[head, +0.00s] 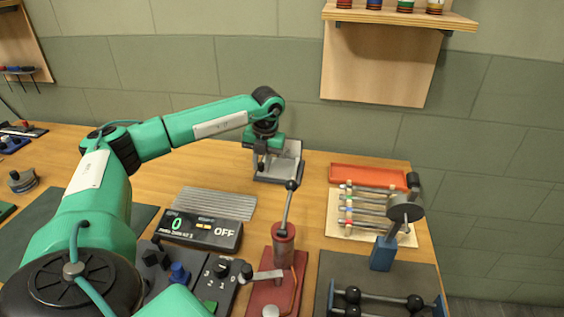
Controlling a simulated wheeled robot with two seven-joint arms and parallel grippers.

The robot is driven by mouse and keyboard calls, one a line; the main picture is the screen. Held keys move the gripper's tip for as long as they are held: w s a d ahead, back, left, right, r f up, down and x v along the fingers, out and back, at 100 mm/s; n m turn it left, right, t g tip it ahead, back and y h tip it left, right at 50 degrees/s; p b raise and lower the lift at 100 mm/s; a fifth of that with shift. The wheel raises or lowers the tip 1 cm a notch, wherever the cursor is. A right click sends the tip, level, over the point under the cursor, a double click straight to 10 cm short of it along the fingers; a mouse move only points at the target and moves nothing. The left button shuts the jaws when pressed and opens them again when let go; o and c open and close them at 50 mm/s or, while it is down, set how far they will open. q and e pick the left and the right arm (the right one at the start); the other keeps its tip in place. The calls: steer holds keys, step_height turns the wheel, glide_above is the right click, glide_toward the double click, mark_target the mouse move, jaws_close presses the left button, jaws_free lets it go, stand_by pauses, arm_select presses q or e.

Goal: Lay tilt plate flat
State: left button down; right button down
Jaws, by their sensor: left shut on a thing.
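The tilt plate (290,152) is a light grey plate standing raised on a dark base (276,178) at the back of the wooden table, near the wall. My left gripper (261,166) is at the plate's left side, pointing down, and is shut on the tilt plate. The wrist and gripper hide the plate's left part, so the exact grip and angle are hard to see. My right gripper is out of view.
A display box reading 0 and OFF (201,230) and a ribbed grey plate (214,203) lie in front. A red cylinder with an upright lever (284,245) stands nearer. An orange tray (367,176) and a rack of coloured rods (362,210) are to the right.

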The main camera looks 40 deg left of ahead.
arm_select(q)
steer(key=shift+d+f, duration=0.2)
steer(key=c, duration=1.4)
jaws_free()
steer(key=shift+c, duration=0.2)
steer(key=shift+r, duration=0.1)
steer(key=shift+w+r+p, duration=0.1)
steer(key=shift+r+p, duration=0.65)
steer(key=shift+r, duration=0.2)
steer(key=shift+a+r+p, duration=0.15)
steer(key=shift+r+p, duration=1.75)
steer(key=shift+r, duration=0.7)
